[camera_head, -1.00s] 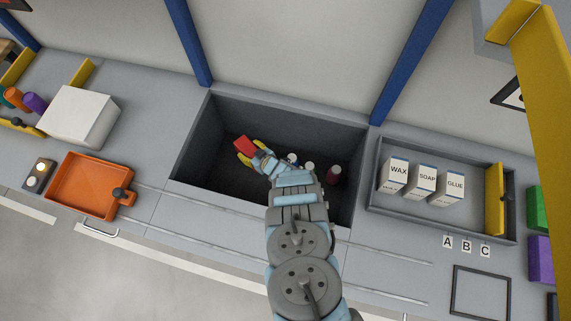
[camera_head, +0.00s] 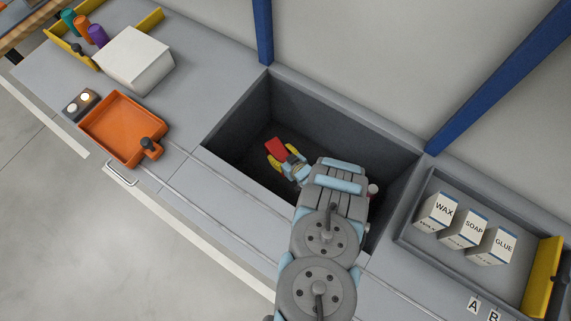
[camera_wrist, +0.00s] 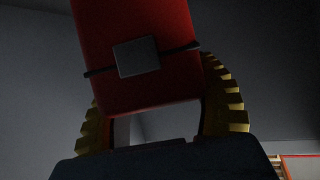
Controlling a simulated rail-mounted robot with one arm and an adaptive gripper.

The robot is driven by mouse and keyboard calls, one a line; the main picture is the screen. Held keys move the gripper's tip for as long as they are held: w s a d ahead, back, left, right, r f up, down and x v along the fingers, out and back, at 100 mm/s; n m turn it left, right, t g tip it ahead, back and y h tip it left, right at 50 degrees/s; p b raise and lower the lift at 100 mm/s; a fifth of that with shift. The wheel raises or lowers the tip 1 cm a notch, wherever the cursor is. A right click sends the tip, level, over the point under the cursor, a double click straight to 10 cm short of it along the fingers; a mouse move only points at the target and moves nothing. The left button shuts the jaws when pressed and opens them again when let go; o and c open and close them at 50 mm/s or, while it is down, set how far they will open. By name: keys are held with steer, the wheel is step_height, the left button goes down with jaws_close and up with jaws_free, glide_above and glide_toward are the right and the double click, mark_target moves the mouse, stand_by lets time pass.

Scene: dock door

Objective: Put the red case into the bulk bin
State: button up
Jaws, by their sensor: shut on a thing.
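The red case (camera_head: 275,147) is held between the yellow fingers of my gripper (camera_head: 283,155). In the wrist view the red case (camera_wrist: 140,85) fills the upper middle, with a grey square plate and a dark strap across it. The yellow toothed fingers (camera_wrist: 165,125) close on both of its sides. The bulk bin (camera_head: 228,132) is the deep dark grey bin in the counter. In the head view my gripper and the case are over or within its left part; their height above the floor cannot be told. My arm hides the bin's front right part.
An orange tray (camera_head: 104,135) and a white box (camera_head: 136,62) are on the left. A grey tray (camera_head: 412,222) with WAX, SOAP and GLUE cartons is on the right.

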steer(key=shift+s+f+b, duration=0.1)
steer(key=shift+f+b, duration=1.15)
steer(key=shift+f, duration=2.25)
steer(key=shift+r, duration=0.1)
steer(key=o, duration=1.3)
steer(key=shift+c, duration=0.2)
